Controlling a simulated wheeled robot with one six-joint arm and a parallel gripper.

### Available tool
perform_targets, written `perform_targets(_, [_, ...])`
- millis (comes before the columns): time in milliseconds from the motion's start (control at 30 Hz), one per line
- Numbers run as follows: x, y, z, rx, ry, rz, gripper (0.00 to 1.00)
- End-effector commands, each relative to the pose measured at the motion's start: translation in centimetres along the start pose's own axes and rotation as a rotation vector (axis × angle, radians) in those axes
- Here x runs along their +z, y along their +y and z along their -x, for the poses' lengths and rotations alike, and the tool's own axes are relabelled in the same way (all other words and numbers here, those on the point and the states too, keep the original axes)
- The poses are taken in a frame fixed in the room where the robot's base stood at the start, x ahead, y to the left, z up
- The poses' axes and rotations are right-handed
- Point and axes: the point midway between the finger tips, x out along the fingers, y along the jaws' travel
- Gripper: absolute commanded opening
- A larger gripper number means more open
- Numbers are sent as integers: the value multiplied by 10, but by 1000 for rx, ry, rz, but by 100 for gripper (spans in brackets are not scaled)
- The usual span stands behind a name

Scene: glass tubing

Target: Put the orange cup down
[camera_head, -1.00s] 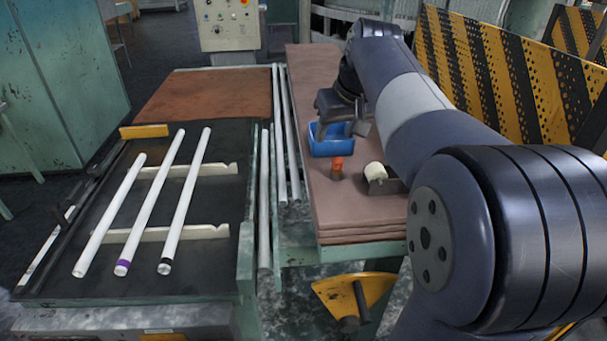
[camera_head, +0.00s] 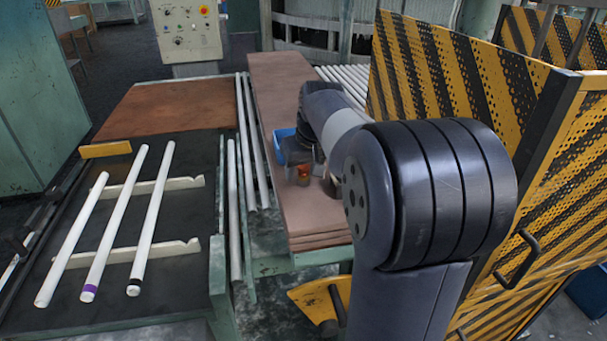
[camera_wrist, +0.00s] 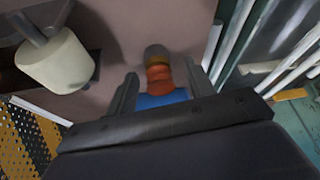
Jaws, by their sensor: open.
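The orange cup (camera_head: 303,173) is a small orange-red piece with a darker part, on the brown table top (camera_head: 318,208) in front of the blue bin (camera_head: 292,148). In the wrist view the orange cup (camera_wrist: 158,76) shows between and beyond my fingers, with a grey-brown end. My gripper (camera_wrist: 162,88) is open, one finger on each side of the cup's line. I cannot tell whether a finger touches it. In the head view my gripper (camera_head: 308,160) is low beside the cup, and my arm partly hides it.
White glass tubes (camera_head: 110,225) rest on the dark rack table at left. Striped yellow-black guards (camera_head: 470,80) stand at right. The table's near end is clear.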

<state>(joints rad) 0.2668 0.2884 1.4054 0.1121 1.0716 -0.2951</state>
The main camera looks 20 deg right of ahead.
Motion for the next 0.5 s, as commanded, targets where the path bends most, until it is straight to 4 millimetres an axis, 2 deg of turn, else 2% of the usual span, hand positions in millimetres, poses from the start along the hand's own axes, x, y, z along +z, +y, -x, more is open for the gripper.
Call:
perform_targets(267, [0,0,-4,0,2,0,50])
perform_targets(500, [0,0,-4,0,2,0,31])
